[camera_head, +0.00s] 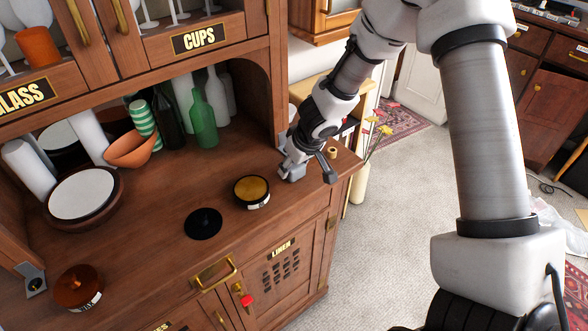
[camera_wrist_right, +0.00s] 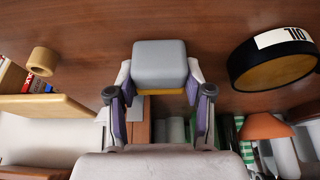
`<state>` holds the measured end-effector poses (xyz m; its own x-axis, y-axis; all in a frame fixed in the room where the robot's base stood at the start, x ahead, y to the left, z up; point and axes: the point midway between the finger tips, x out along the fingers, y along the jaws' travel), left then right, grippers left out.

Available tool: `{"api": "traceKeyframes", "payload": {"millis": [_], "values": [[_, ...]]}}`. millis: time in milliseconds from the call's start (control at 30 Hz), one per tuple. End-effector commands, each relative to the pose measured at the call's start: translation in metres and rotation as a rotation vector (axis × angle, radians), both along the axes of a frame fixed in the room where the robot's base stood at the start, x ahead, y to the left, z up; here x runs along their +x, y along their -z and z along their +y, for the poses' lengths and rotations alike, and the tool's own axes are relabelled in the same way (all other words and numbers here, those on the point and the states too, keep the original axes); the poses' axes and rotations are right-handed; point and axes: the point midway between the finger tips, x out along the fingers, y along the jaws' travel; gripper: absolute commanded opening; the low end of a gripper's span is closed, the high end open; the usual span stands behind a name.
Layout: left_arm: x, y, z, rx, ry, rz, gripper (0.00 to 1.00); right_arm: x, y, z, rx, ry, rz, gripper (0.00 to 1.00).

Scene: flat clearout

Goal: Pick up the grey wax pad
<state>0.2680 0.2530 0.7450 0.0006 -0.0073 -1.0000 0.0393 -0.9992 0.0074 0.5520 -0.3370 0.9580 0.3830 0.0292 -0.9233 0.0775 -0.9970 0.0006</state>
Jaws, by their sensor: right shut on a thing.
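The grey wax pad (camera_wrist_right: 160,62) is a rounded grey block with a yellow layer along its lower edge in the right wrist view. My right gripper (camera_wrist_right: 160,82) is shut on it, with one finger on each side. In the head view, the pad (camera_head: 292,174) shows small and partly covered at the tip of my right gripper (camera_head: 300,164), over the right end of the wooden counter (camera_head: 150,235). I cannot tell whether the pad touches the counter. My left gripper is out of view.
A round black tin with a yellow top (camera_head: 252,191) stands left of the pad. A small tan roll (camera_head: 332,152) sits near the counter's right edge. Green bottles (camera_head: 203,122) stand behind.

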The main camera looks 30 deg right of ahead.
Motion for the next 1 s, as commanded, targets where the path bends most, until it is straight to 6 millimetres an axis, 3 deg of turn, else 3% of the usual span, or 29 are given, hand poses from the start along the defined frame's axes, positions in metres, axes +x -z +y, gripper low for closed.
{"api": "traceKeyframes", "payload": {"millis": [333, 600, 667, 767, 1000], "values": [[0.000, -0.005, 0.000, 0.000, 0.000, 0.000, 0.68, 0.000, -0.006, 0.000, 0.001, 0.001, 0.001, 0.11], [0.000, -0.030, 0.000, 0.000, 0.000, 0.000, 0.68, 0.000, -0.043, 0.000, 0.001, 0.001, -0.001, 0.11], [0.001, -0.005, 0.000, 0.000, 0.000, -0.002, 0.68, -0.009, -0.028, 0.006, 0.002, -0.002, -0.001, 0.11], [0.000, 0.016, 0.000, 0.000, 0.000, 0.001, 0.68, -0.026, -0.028, 0.016, -0.001, -0.003, -0.002, 0.11], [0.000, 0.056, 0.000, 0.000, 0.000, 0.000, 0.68, -0.086, -0.037, 0.051, -0.005, -0.003, -0.002, 0.11]]}}
